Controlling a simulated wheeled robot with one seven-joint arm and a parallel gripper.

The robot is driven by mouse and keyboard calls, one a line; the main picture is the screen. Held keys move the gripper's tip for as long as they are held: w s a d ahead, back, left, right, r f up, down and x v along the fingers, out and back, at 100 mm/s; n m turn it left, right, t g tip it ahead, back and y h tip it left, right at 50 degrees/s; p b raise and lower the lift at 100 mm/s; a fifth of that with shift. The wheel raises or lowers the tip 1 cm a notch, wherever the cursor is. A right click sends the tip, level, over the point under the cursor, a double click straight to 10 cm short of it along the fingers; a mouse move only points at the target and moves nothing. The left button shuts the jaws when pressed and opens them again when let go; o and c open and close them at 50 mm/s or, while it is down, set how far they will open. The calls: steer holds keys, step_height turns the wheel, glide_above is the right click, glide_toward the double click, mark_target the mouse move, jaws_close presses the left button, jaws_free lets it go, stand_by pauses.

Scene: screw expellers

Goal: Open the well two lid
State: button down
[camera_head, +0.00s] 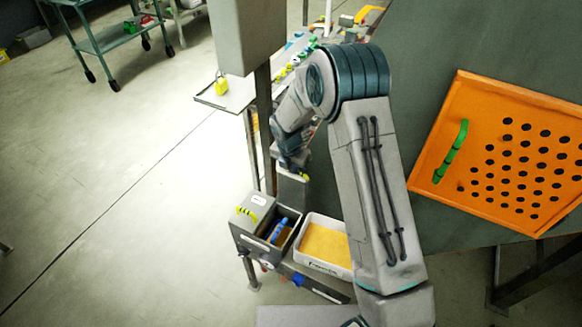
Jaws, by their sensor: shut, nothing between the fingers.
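A grey metal box (257,248) stands low in the middle. Its left part is covered by a grey lid (252,201) with a yellow-and-black striped handle (246,213). Its right part is uncovered and holds a blue object (278,230). The small labels are too small to read, so I cannot tell which well is number two. My gripper (303,177) is above and behind the box, apart from the lid and its handle. It appears shut and empty. My own arm partly hides the area around it.
A white tray (312,268) of yellow-orange material sits right of the box. A grey post (264,130) rises behind it. An orange perforated panel (452,110) with a green handle (452,150) is at the right. A cart (105,40) stands far left. The left floor is clear.

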steer(key=shift+w+d+f, duration=0.2)
steer(key=shift+w+d, duration=0.05)
steer(key=shift+w, duration=0.25)
steer(key=shift+w+d+f, duration=0.15)
steer(key=shift+w+d, duration=0.1)
steer(key=shift+w, duration=0.2)
steer(key=shift+r, duration=0.2)
step_height(320, 180, up, 10)
steer(key=p, duration=0.6)
steer(key=shift+s+a, duration=0.15)
steer(key=shift+s, duration=0.05)
steer(key=shift+f, duration=0.2)
